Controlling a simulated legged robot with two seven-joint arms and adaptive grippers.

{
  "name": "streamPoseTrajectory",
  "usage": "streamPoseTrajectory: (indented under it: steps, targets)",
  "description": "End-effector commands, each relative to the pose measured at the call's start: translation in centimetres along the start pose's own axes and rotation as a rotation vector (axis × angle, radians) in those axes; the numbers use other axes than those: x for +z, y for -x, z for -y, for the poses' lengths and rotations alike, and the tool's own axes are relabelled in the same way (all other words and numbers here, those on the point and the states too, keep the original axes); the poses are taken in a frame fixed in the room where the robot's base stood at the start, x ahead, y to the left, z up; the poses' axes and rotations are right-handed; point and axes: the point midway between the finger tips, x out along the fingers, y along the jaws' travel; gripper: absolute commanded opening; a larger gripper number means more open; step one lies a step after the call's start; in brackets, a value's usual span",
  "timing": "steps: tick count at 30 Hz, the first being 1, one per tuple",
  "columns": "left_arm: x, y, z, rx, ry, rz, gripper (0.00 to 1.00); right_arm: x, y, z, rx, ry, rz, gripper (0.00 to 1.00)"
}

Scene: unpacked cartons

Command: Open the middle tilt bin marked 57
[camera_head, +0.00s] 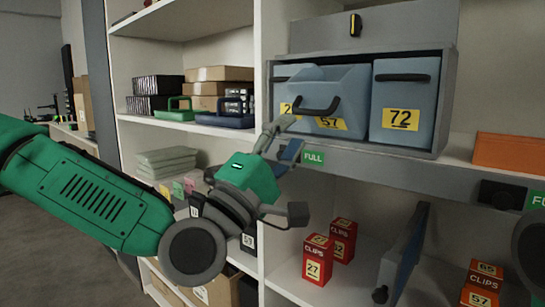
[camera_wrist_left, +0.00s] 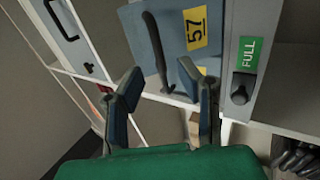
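The middle tilt bin marked 57 (camera_head: 345,88) is blue-grey with a dark handle and a yellow label. In the head view it leans out at the top, showing part of its inside. My left gripper (camera_head: 281,142) is just below and left of its handle, fingers apart and empty. In the left wrist view, the left gripper (camera_wrist_left: 167,88) is open, with the bin's handle (camera_wrist_left: 155,50) ahead between the fingers, apparently untouched. My right gripper (camera_head: 472,215) shows only partly at the lower right, its fingers wide apart; its body is out of view.
Bin 72 (camera_head: 404,100) stands closed to the right in the grey housing (camera_head: 440,110). A green FULL tag (camera_head: 313,157) is on the shelf edge below. Red CLIPS boxes (camera_head: 318,259) stand on the lower shelf. An orange box (camera_head: 510,152) is at right.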

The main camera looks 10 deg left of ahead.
Motion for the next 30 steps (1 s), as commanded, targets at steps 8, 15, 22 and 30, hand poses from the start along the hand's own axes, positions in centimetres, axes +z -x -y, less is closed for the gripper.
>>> streamPoseTrajectory:
  steps: [8, 15, 22, 30]
  targets:
    - [-0.1, 4.6, 0.2, -0.003, 0.001, -0.001, 0.31, 0.0, 0.0, 0.0, 0.0, 0.0, 0.0, 0.4]
    - [-0.1, 5.5, 0.1, -0.001, 0.001, -0.002, 0.31, 0.0, 0.0, 0.0, 0.0, 0.0, 0.0, 0.4]
    - [-0.1, 5.5, 0.3, -0.005, -0.001, 0.0, 0.31, -0.2, -0.1, 0.0, 0.0, 0.0, 0.001, 0.4]
    - [2.0, 9.0, 8.8, -0.262, -0.101, 0.083, 0.31, -0.2, 0.3, 0.0, 0.0, 0.0, 0.002, 0.4]
